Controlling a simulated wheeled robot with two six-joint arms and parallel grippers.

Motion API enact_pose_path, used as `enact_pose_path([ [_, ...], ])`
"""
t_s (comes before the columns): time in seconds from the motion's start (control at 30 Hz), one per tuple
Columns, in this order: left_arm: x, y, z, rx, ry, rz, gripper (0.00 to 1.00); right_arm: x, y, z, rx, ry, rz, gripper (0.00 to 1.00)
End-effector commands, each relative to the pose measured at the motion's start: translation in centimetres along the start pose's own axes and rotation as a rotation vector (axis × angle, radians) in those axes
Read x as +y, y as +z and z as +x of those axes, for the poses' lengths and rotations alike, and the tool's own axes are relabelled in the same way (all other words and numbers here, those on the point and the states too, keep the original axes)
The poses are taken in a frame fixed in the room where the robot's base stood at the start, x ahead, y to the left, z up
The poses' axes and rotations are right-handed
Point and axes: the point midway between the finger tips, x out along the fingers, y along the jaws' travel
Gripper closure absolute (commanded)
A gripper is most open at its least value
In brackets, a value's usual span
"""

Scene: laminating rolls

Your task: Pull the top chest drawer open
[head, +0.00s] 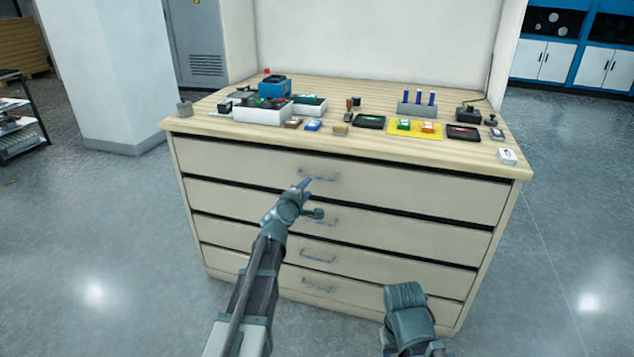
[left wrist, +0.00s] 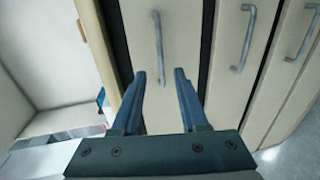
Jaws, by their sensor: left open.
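The beige chest (head: 190,215) has several stacked drawers, all looking closed. The top drawer (head: 430,190) sits under the wooden top and has a grey bar handle (head: 325,177). The gap is empty; I cannot tell the exact distance. My right gripper's fingers do not show.
The wooden top (head: 215,122) carries small electronics, a yellow mat (head: 414,129) and a grey holder with blue pieces (head: 417,108). The lower drawers have similar handles (head: 318,257). A white pillar (head: 105,75) stands left. The floor around the chest is clear.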

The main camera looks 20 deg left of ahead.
Motion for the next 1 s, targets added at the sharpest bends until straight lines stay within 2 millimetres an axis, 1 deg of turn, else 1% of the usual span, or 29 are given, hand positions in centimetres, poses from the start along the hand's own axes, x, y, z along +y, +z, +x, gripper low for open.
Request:
enact_pose_path([
  [0.03, -0.1, -0.1, 1.7, -0.001, 0.0, 0.001, 0.57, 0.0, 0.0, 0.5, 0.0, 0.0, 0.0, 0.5],
  [0.1, -0.1, -0.1, 3.2, -0.001, -0.001, 0.001, 0.57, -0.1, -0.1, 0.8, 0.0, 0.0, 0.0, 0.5],
  [0.3, -0.1, -0.1, 6.9, -0.001, -0.001, 0.001, 0.57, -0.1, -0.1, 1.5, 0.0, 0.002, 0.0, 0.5],
  [0.43, -0.1, 0.0, 8.6, -0.001, -0.001, 0.001, 0.57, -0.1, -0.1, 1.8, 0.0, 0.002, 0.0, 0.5],
  [0.53, -0.1, 0.0, 9.5, -0.001, -0.001, 0.001, 0.57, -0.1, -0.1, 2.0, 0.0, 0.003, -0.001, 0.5],
  [0.67, -0.1, 0.0, 10.1, -0.001, -0.001, 0.001, 0.57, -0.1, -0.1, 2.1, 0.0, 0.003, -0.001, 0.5],
  [0.97, 0.0, 0.1, 10.2, -0.001, -0.001, 0.001, 0.57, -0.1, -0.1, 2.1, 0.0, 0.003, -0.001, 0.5],
  [1.0, 0.0, 0.1, 10.2, -0.001, -0.001, 0.002, 0.58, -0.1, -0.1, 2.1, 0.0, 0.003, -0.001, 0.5],
])
